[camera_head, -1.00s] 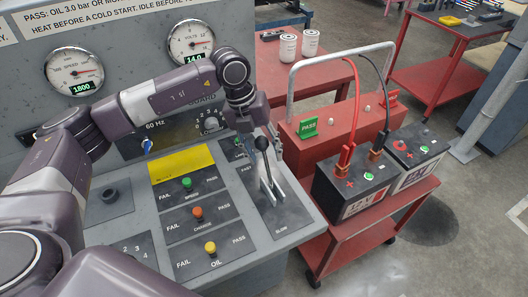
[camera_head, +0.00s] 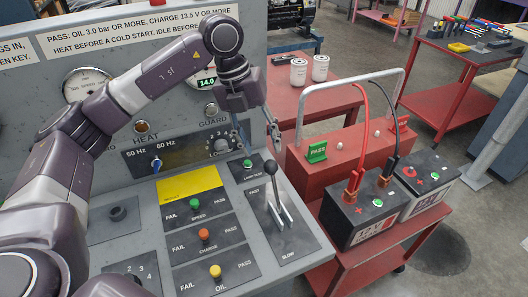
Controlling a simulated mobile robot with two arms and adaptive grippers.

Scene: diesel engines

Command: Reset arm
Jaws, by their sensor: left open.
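My left gripper (camera_head: 256,136) hangs with open, empty fingers in front of the grey console, above the speed lever (camera_head: 271,168). The lever has a black knob and stands in a slot plate marked FAST and SLOW; the fingers are apart from it. My left arm reaches in from the left and hides part of the gauges and the upper panel. My right gripper is not in view.
The console (camera_head: 308,240) has lamp buttons, a yellow label (camera_head: 188,184) and a blue-handled switch (camera_head: 156,163). To the right, a red cart (camera_head: 345,277) carries two batteries (camera_head: 361,210) and a red box (camera_head: 335,150) with a green PASS tag. White canisters (camera_head: 298,72) stand on a red table behind.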

